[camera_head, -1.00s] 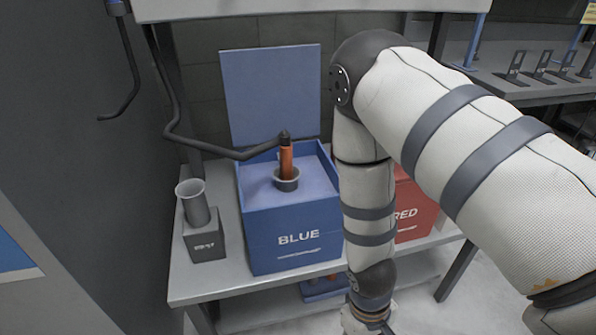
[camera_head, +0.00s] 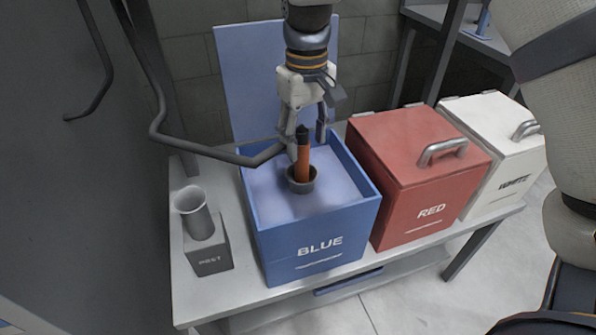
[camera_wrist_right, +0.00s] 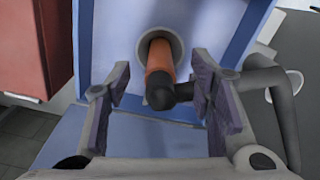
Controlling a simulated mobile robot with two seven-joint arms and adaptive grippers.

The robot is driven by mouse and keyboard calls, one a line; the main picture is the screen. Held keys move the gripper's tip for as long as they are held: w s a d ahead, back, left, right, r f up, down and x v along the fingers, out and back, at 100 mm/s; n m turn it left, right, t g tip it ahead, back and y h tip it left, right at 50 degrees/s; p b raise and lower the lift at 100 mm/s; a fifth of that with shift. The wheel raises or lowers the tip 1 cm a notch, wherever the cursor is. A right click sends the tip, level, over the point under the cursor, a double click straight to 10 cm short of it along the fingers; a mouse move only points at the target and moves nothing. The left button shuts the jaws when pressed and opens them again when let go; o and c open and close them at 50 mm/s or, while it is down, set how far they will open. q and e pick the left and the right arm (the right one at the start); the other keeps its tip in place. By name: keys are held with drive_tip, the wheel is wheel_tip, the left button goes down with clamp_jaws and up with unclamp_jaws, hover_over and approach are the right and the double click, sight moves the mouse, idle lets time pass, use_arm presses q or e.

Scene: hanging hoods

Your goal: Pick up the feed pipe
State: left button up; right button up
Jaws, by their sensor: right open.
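An orange pipe with a dark tip, apparently the feed pipe (camera_head: 303,164), stands upright in a round dark cup (camera_head: 301,181) in the open blue box (camera_head: 281,262). My right gripper (camera_head: 304,132) points down over the box, its fingers open near the pipe's dark top. In the right wrist view the orange pipe (camera_wrist_right: 159,55) shows between the open fingers, with no grip on it visible. My left gripper is not in view.
A bent dark arm (camera_head: 205,151) reaches from the left to beside the gripper. A grey block (camera_head: 209,256) with a metal cup (camera_head: 195,218) stands left of the box. A closed red box (camera_head: 405,190) and white box (camera_head: 505,160) stand on the right.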

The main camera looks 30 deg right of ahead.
sight(302, 160)
drive_tip(key=f, duration=0.4)
drive_tip(key=w+f, duration=0.1)
drive_tip(key=f, duration=0.1)
drive_tip(key=shift+f, duration=0.3)
clamp_jaws()
